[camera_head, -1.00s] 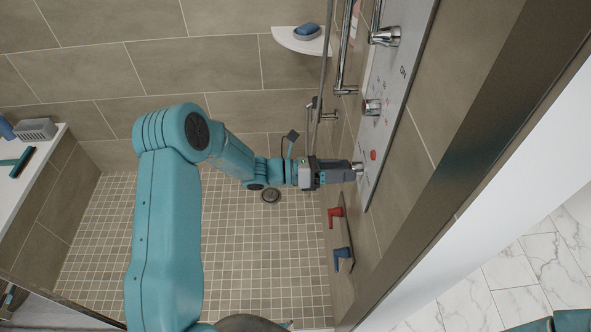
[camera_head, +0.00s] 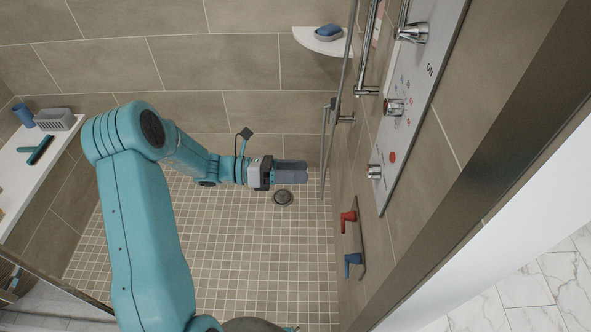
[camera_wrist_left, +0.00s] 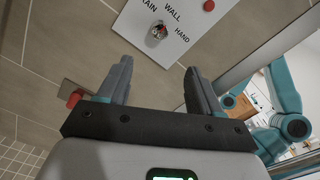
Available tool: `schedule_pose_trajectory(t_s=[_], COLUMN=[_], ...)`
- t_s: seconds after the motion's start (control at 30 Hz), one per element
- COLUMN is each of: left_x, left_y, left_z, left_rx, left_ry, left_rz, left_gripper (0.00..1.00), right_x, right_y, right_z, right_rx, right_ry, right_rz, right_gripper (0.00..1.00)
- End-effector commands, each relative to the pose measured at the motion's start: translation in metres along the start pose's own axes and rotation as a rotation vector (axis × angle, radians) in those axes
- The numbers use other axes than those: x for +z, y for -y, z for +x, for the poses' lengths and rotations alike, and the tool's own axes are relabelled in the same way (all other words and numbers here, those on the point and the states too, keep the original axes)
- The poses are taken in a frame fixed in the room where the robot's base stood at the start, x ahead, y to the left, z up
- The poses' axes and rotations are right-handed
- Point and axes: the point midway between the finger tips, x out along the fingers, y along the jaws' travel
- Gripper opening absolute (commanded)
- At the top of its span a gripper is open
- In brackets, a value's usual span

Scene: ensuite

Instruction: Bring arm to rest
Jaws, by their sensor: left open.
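My left arm (camera_head: 150,235) reaches in from the lower left over the shower floor. My left gripper (camera_head: 300,173) is open and empty, above the floor near the drain, and apart from the wall on the right. In the left wrist view the two fingers (camera_wrist_left: 160,85) stand apart with nothing between them. Beyond them is the white shower panel (camera_wrist_left: 140,20) with a chrome knob (camera_wrist_left: 157,32). The panel (camera_head: 425,85) also shows in the head view with several chrome knobs. My right gripper does not show in the head view.
A red handle (camera_head: 348,218) and a blue handle (camera_head: 353,261) stick out from the right wall. A vertical rail (camera_head: 337,110) stands near the gripper. A corner shelf (camera_head: 320,42) holds a blue soap. A white ledge (camera_head: 22,165) at left holds a grey basket. The tiled floor (camera_head: 240,245) is clear.

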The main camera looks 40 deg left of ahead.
Motion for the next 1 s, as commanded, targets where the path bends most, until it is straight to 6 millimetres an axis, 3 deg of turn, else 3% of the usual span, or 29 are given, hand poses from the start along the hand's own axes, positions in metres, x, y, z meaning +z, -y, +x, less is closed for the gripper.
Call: schedule_pose_trajectory(t_s=[0.27,0.37,0.47,0.57,0.7,0.73,0.83,1.0], left_x=[-0.001,-0.017,-0.065,-0.14,-0.25,-0.268,-0.311,-0.335], left_y=[0.0,0.003,0.013,0.034,0.07,0.075,0.084,0.089], left_z=[0.001,0.009,0.027,0.042,0.033,0.028,0.014,0.022], left_rx=[0.0,-0.008,-0.038,-0.126,-0.386,-0.459,-0.711,-1.031], left_ry=[-0.003,-0.057,-0.222,-0.488,-0.902,-0.974,-1.135,-1.148], left_rz=[0.0,0.01,0.055,0.182,0.559,0.667,1.057,1.654], left_gripper=[0.65,0.65,0.65,0.65,0.65,0.65,0.65,0.65], right_x=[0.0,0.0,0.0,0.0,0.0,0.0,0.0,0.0], right_y=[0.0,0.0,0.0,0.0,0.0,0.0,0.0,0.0], right_z=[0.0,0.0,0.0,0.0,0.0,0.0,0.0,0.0], right_rx=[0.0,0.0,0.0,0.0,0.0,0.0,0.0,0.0], right_ry=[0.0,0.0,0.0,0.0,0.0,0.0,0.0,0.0], right_rz=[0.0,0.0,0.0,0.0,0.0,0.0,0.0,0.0], right_gripper=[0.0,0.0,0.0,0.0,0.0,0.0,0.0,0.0])
